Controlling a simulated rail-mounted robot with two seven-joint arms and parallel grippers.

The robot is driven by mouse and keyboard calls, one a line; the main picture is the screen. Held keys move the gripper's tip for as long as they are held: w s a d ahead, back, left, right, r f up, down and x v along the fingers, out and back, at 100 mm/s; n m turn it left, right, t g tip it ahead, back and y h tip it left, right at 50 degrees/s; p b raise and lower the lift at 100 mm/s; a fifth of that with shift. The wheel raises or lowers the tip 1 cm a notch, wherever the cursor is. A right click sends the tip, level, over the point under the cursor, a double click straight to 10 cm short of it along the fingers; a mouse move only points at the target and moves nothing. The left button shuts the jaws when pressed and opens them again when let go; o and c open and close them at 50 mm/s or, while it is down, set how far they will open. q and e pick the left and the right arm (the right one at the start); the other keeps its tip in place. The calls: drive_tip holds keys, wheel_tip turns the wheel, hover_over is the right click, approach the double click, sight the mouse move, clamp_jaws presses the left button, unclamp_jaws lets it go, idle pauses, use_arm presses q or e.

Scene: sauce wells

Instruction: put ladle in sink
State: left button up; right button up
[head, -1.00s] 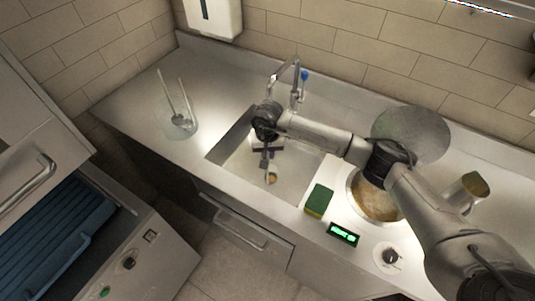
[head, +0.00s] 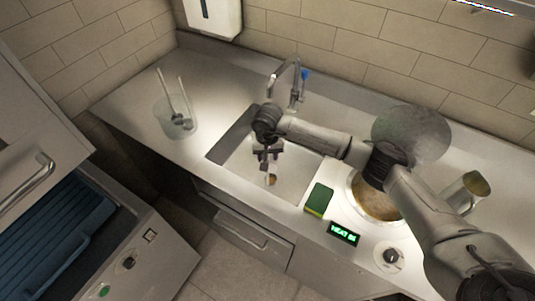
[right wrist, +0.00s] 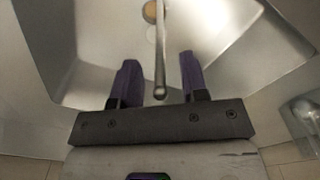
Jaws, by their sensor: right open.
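The sink (head: 300,172) is a metal basin in the middle of the counter. The ladle (head: 271,180) shows inside the sink's outline, its bowl end brownish. In the right wrist view the ladle's thin handle (right wrist: 161,60) runs between my fingers, apart from both, with the bowl at the top. I cannot tell whether the ladle rests on the sink floor. My right gripper (head: 267,154) is open above the sink, fingers pointing down; its dark fingers also show in the right wrist view (right wrist: 159,60). My left gripper is out of view.
A clear container (head: 176,125) with utensils stands left of the sink, and the faucet (head: 296,80) behind it. A green sponge (head: 319,198), a lit display (head: 343,234), a pan of brown sauce (head: 375,204), and a metal cup (head: 468,192) are to the right.

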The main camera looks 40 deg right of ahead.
drive_tip(key=shift+r, duration=0.5)
wheel_tip(320, 180, up, 10)
drive_tip(key=shift+r, duration=0.7)
